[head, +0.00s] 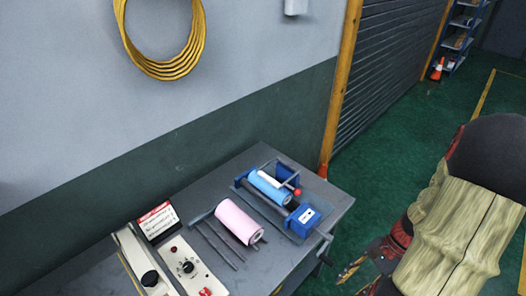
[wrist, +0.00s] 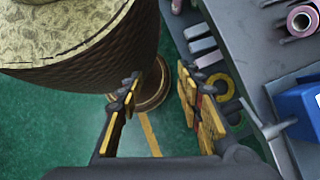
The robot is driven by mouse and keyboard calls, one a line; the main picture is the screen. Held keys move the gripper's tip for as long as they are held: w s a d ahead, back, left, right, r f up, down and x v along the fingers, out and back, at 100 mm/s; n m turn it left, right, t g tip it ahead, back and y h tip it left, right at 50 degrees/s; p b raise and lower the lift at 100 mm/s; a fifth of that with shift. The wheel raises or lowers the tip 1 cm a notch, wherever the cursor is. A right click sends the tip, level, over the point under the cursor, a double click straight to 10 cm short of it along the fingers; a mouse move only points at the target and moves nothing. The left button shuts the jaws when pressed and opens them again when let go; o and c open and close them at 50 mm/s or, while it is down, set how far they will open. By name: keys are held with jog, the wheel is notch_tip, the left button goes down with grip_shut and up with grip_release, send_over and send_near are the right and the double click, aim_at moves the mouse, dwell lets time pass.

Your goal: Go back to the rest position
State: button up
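My gripper (wrist: 160,88) is open and empty in the wrist view, its two yellow-padded fingers apart with green floor and part of my own body behind them. In the head view my gripper (head: 350,271) is at the lower right, beside the right edge of the grey table (head: 332,203) and near the crank handle (head: 325,244). My arm hides part of it there. Nothing is held.
On the table are a blue roll (head: 268,187) in a blue-ended winder (head: 303,220), a pink roll (head: 238,221), dark rods (head: 221,245) and a control box (head: 186,266). A lower shelf holds a yellow ring (wrist: 224,86). Green floor (head: 385,150) is free behind.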

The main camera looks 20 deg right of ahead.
jog(key=w+a+r+n+h+b, duration=0.1)
jog(key=w+a+r+n+h, duration=0.15)
jog(key=r+n, duration=0.3)
jog(key=w+a+r+n+h+b, duration=0.2)
jog(key=w+r+n+h, duration=0.2)
jog(key=r+n, duration=0.15)
jog(key=w+a+r+n+t+b, duration=0.2)
jog(key=a+r+n+t, duration=0.4)
jog(key=a+r, duration=0.4)
jog(key=a, duration=0.4)
jog(key=shift+w+a+r+h, duration=0.25)
jog(key=shift+a+r+h, duration=0.05)
jog(key=shift+r+h, duration=0.05)
